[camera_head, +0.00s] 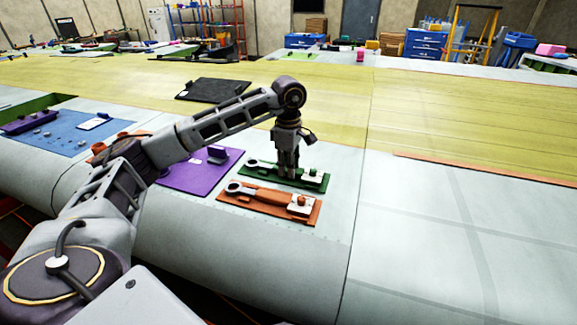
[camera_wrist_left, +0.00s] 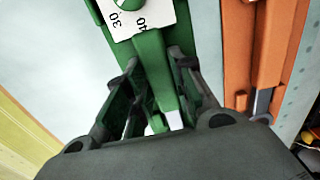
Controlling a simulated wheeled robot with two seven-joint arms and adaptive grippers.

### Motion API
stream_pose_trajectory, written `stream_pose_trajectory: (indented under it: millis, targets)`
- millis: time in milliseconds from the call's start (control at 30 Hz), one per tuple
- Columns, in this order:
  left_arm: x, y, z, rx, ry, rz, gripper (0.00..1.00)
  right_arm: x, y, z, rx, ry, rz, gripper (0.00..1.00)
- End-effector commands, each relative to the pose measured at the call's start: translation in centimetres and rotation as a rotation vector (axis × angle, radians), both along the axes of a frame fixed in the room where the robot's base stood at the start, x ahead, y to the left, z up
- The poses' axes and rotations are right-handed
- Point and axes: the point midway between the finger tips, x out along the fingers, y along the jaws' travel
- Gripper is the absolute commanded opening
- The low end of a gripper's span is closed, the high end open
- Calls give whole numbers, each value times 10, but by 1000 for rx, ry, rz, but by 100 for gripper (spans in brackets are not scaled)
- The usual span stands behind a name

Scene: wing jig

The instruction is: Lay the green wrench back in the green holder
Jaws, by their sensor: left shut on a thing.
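The green wrench (camera_head: 254,165) shows its pale ring end to the left of my left gripper in the head view. Its green handle (camera_wrist_left: 157,75) runs between the fingers in the wrist view. My left gripper (camera_head: 288,174) points straight down over the green holder (camera_head: 318,185) and is shut on the wrench. The wrench lies along the holder, low over it or in it; I cannot tell whether it touches the bottom. A white label plate (camera_wrist_left: 141,15) marked 30 and 40 is at the holder's end. The fingers hide the middle of the wrench. My right gripper is not in view.
An orange holder (camera_head: 245,205) with a similar wrench lies close in front of the green one. A purple mat (camera_head: 190,180) is to the left, and a black panel (camera_head: 212,89) lies farther back. The pale wing surface to the right (camera_head: 450,240) is clear.

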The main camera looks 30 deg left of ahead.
Motion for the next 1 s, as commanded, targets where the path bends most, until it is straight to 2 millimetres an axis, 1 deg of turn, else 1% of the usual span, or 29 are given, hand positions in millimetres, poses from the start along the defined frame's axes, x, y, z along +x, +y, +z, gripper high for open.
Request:
stream_pose_trajectory:
  millis: [233,267,433,667,767,867,1000]
  targets:
    - [0,0,1,-1,-2,0,0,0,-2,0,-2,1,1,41]
    - [0,0,1,-1,-2,0,27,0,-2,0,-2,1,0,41]
    - [0,0,1,-1,-1,0,49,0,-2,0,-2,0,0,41]
    - [0,0,0,0,-1,0,50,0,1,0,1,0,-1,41]
    - [0,0,0,0,1,0,50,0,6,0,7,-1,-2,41]
    - [0,0,2,0,0,0,50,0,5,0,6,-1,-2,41]
    - [1,0,10,-1,-2,1,50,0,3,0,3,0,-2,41]
